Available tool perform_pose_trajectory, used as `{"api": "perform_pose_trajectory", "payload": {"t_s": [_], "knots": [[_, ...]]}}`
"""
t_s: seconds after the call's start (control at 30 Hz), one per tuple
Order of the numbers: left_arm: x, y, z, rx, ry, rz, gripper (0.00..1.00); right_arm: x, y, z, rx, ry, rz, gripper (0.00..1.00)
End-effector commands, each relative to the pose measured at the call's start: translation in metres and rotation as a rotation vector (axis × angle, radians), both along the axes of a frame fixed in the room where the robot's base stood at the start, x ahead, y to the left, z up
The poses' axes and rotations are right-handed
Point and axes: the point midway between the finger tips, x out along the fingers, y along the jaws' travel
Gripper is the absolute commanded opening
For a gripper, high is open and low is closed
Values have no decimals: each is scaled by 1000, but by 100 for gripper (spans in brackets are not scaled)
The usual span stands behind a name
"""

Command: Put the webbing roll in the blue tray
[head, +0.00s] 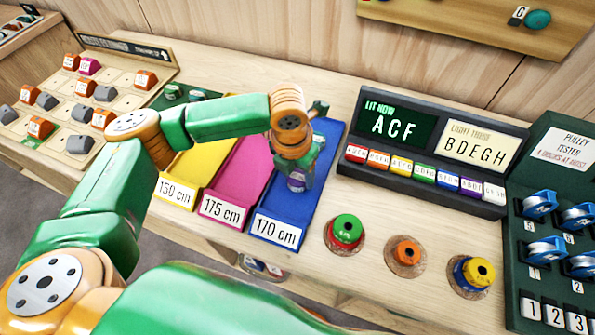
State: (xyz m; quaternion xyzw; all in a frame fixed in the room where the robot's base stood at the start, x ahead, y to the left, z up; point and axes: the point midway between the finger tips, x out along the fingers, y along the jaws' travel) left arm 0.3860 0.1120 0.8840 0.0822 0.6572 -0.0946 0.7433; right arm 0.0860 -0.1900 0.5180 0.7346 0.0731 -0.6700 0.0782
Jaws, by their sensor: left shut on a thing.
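My left arm reaches in from the left, and my left gripper (300,170) points down over the blue tray (275,232), labelled 170 cm. It is shut on a small purple roll (297,182) with a pale band, seemingly the webbing roll. The gripper and wrist hide much of the roll, and I cannot tell whether it touches the tray floor. My right gripper is not in view.
A magenta tray (226,205) and a yellow tray (177,190) lie left of the blue one. Right of it stand a green-red roll (346,230), an orange one (407,252) and a yellow-blue one (474,272). A dark display panel (437,112) stands behind them.

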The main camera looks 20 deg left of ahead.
Motion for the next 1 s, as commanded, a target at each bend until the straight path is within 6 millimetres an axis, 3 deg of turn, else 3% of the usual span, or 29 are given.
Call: {"api": "perform_pose_trajectory", "payload": {"t_s": [0.03, 0.07, 0.17, 0.5, 0.57, 0.8, 1.0], "knots": [[0, 0, -2, 0, 1, 0, 4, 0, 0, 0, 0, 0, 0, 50], [0, 0, -2, 0, 1, 0, 65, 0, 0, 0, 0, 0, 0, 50], [0, 0, -2, 0, 1, 0, 89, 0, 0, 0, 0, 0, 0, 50], [0, 0, 5, -1, -2, 0, 89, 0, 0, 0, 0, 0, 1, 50], [-1, 0, 16, -2, -3, 0, 89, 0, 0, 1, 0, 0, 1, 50], [-8, 2, 84, -2, -6, 0, 89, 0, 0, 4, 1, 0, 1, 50], [-13, 3, 117, -2, -2, 1, 89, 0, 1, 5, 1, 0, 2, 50]]}}
